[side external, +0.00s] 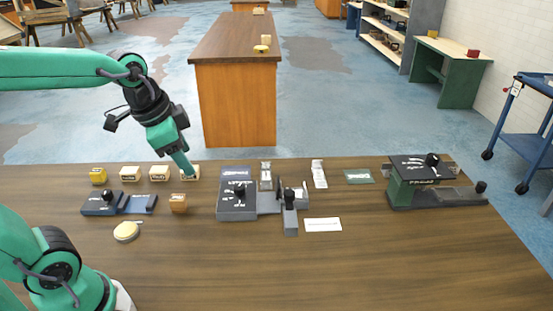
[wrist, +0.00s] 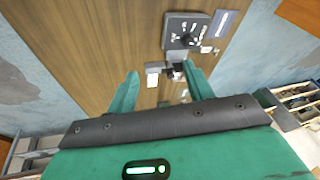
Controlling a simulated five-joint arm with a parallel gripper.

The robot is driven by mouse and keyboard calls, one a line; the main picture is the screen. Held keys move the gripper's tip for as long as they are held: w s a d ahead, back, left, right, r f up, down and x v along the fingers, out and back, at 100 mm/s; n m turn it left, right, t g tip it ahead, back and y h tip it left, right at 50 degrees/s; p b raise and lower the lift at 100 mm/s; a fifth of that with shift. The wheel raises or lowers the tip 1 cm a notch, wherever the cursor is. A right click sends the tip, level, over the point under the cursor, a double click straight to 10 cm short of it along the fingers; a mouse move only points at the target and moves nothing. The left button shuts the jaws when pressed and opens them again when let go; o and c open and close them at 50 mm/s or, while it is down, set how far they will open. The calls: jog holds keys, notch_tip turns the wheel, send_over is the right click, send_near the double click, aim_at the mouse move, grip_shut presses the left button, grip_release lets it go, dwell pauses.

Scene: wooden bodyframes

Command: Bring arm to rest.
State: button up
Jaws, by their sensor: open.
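My green arm reaches in from the left in the side external view, bent down at the wrist. My gripper (side external: 184,168) points down over the back left of the wooden table (side external: 390,255). Its tip overlaps a small wooden block (side external: 194,173) in the picture; I cannot tell whether they touch. In the wrist view my gripper (wrist: 162,78) has its two green fingers spread apart, with nothing held between them. A dark device with a black knob (wrist: 186,32) lies beyond the fingertips.
Several small blocks (side external: 130,173) line the back left. A grey knob device (side external: 237,205) stands mid-table, a green machine (side external: 402,190) at right. A yellow round piece (side external: 126,232) and a wooden block (side external: 178,203) lie at left. The front right is clear.

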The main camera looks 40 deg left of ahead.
jog(key=s+n+t, duration=0.1)
jog(key=s+n, duration=0.4)
jog(key=s, duration=0.1)
jog(key=shift+s+d+f+n, duration=0.15)
jog(key=shift+d+f+n, duration=0.05)
jog(key=shift+d+n, duration=0.25)
dwell(0.8)
